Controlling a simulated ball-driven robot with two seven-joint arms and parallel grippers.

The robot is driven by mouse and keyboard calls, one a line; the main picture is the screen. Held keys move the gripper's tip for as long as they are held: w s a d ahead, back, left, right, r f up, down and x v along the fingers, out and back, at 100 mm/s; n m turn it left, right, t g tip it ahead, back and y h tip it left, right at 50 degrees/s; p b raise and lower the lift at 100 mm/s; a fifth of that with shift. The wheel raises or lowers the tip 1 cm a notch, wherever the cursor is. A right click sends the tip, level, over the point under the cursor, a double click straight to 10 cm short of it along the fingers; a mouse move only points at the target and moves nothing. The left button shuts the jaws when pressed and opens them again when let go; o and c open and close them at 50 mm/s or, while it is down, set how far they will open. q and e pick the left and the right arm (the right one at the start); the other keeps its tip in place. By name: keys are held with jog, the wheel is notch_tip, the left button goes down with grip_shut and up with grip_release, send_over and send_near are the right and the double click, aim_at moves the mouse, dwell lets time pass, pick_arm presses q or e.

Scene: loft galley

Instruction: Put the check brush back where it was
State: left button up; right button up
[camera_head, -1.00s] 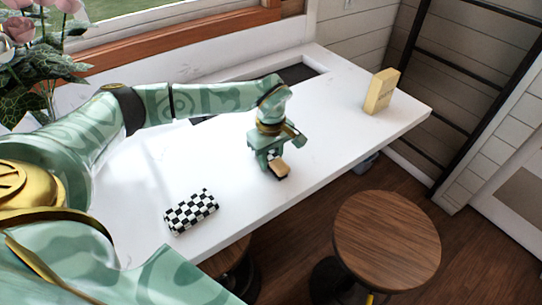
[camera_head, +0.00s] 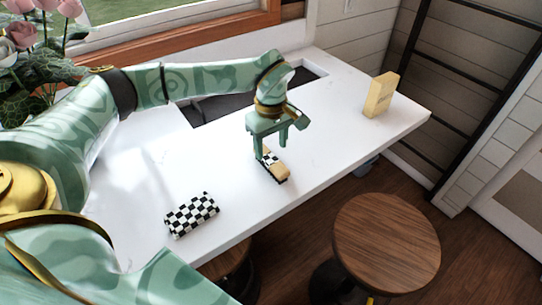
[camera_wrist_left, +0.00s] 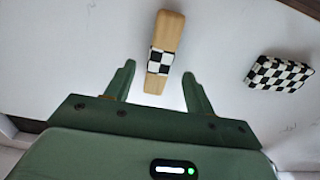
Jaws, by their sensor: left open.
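The check brush (camera_head: 272,165) lies on the white counter near its front edge. It has a wooden body, a black-and-white checked band and dark bristles along its lower side. It also shows in the left wrist view (camera_wrist_left: 165,50), ahead of the fingers and between their lines. My left gripper (camera_head: 279,149) is open and empty, just above and behind the brush. Its two fingers show apart in the left wrist view (camera_wrist_left: 157,78). A checkered block (camera_head: 191,214) lies on the counter to the left of the brush; it shows at the right in the left wrist view (camera_wrist_left: 279,74). My right gripper is not seen.
The white counter (camera_head: 335,115) has clear room right of the brush. A pale yellow box (camera_head: 380,94) stands at its far right. A dark recess (camera_head: 215,108) lies behind my left arm. A round wooden stool (camera_head: 387,240) stands in front. Flowers (camera_head: 38,60) are at the left.

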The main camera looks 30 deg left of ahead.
aim_at(272, 158)
pick_arm(q)
notch_tip(272, 158, up, 6)
jog(key=shift+d, duration=0.1)
dwell(0.6)
